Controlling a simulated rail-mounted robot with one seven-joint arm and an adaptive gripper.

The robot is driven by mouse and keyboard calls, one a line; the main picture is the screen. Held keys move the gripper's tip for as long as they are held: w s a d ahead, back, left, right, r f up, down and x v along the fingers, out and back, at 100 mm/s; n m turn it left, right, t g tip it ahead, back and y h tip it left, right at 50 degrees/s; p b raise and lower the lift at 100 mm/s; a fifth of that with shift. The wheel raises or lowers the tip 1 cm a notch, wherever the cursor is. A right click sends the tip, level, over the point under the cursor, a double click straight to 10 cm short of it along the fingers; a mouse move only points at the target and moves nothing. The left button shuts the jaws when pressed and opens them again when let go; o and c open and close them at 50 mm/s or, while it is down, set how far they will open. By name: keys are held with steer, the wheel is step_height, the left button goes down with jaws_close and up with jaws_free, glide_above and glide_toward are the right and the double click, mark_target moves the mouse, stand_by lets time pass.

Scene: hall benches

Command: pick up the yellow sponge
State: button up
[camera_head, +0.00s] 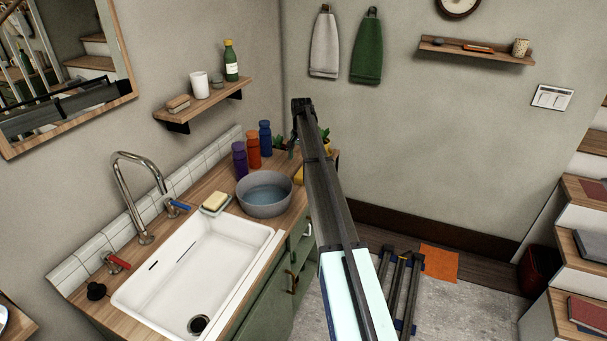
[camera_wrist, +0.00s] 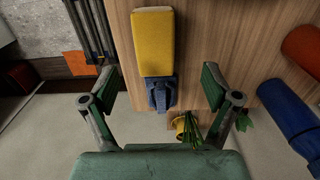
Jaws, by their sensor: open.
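The yellow sponge (camera_wrist: 153,42), a yellow block with a pale end, lies on the wooden counter in the wrist view. A dark blue object (camera_wrist: 160,93) lies against or just beside its near end. My gripper (camera_wrist: 158,86) is open, with one finger on each side of the blue object and nothing held. The sponge lies ahead of the fingertips. In the head view, a small yellow part of it (camera_head: 299,175) shows beside my arm, which hides the rest. A paler yellow block (camera_head: 215,200) sits on a dish by the sink.
A grey bowl of water (camera_head: 264,194) and purple, orange and blue bottles (camera_head: 252,150) stand on the counter. In the wrist view, a yellow pot with a plant (camera_wrist: 181,127) stands near the counter edge. The white sink (camera_head: 195,265) is left of my arm.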

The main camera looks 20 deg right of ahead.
step_height(320, 180, down, 2)
steer(key=shift+f, duration=0.1)
steer(key=shift+s+d+f+p, duration=0.15)
steer(key=shift+f+p, duration=0.6)
steer(key=shift+f, duration=0.55)
steer(key=shift+s+d+f+p, duration=0.15)
steer(key=shift+f+p, duration=0.55)
steer(key=shift+f, duration=0.6)
steer(key=c, duration=1.1)
